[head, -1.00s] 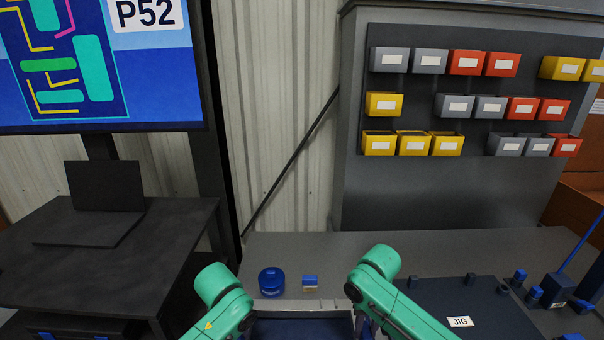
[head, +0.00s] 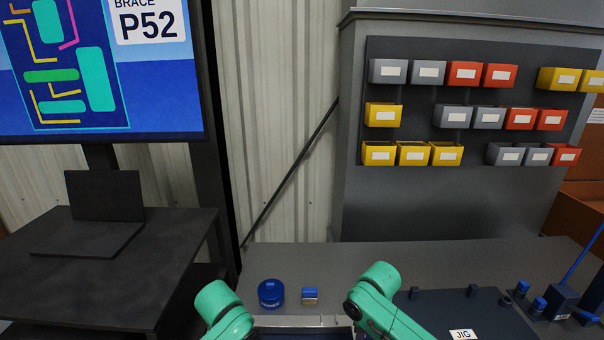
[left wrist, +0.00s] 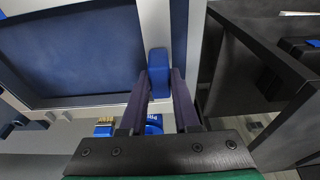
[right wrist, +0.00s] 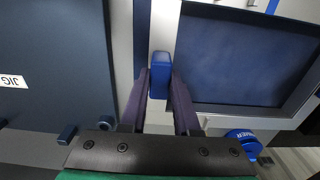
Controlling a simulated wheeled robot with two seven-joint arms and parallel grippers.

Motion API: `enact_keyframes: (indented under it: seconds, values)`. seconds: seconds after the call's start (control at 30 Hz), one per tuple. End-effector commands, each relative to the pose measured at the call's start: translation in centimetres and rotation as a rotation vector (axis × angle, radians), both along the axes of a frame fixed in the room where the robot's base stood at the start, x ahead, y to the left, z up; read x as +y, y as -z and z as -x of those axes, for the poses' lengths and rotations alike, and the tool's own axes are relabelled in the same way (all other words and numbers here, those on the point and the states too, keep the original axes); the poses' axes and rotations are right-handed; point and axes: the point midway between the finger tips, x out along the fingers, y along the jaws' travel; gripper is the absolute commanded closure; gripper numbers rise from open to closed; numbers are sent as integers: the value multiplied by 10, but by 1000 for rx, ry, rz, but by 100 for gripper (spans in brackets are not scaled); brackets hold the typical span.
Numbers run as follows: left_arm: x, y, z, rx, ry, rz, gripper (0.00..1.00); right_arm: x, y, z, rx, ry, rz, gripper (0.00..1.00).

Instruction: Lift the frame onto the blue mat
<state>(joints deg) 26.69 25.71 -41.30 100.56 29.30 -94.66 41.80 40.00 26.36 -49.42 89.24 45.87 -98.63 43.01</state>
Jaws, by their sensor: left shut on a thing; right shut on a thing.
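The light grey frame (head: 300,321) shows only as a strip at the bottom edge of the head view, between my arms. My left gripper (left wrist: 160,80) is shut on a blue handle (left wrist: 158,62) at one side of the frame in the left wrist view. My right gripper (right wrist: 160,82) is shut on the other blue handle (right wrist: 161,68) in the right wrist view. A dark blue surface (right wrist: 250,55) fills the frame's opening; I cannot tell whether it is the blue mat. Both grippers are below the edge of the head view.
A blue tin (head: 271,293) and a small blue brush (head: 310,296) stand just behind the frame. The dark JIG board (head: 425,312) with blue posts lies to the right. A black desk (head: 100,270) stands left. The bench behind the tin is clear.

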Motion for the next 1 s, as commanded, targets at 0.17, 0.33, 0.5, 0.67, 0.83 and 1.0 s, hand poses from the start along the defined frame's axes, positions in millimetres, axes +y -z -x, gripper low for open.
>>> enact_keyframes:
  seconds: [0.17, 0.33, 0.5, 0.67, 0.83, 1.0]
  values:
    - [-1, -1, 0, -1, 1, 2, 100, 1, -1, 0, -1, -1, -2, 100]
    - [-1, 1, 0, -1, 1, 2, 100, 1, 1, 0, 0, -1, -2, 100]
    - [-1, 7, 0, 0, 1, 1, 100, 1, 7, 0, 1, 0, -1, 100]
    - [-1, 9, 0, -1, 1, 2, 100, 0, 10, 0, 0, 0, -1, 100]
    - [-1, 9, 0, -1, 1, 2, 100, 0, 10, 0, 0, 0, -1, 59]
    - [-1, 9, 0, -2, 0, 2, 100, 0, 10, 0, 0, 0, 0, 35]
